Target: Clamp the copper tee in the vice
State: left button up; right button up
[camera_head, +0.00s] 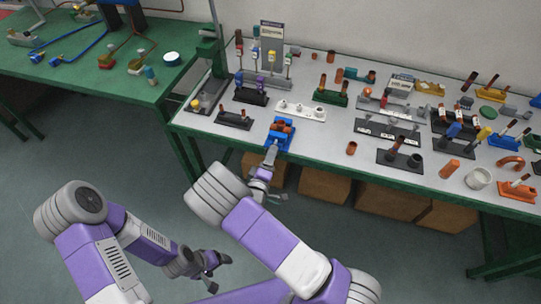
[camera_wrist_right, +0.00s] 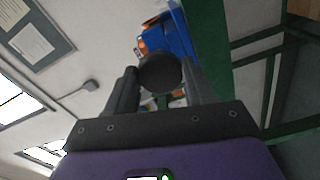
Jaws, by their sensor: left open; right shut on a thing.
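The blue vice (camera_head: 278,142) stands at the front edge of the white-topped table. The copper tee (camera_head: 283,127) sits at the vice's jaws; I cannot tell whether the jaws touch it. My right gripper (camera_head: 270,160) is just in front of the vice, over the table edge. In the right wrist view its fingers (camera_wrist_right: 160,92) are shut around the dark round vice handle (camera_wrist_right: 160,72). The blue vice body (camera_wrist_right: 178,38) and some copper (camera_wrist_right: 142,46) show behind the handle. My left gripper (camera_head: 218,268) is open and empty, low over the floor.
A black rack (camera_head: 234,120) and a white rack (camera_head: 293,109) stand beside and behind the vice. A loose copper piece (camera_head: 351,148) stands to the right. Cardboard boxes (camera_head: 325,186) lie under the table. A green table (camera_head: 85,72) is at the left.

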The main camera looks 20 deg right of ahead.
dwell(0.5)
jog(key=shift+m+b, duration=0.7)
jog(key=shift+m, duration=0.7)
jog(key=o, duration=1.1)
jog(key=shift+c, duration=0.2)
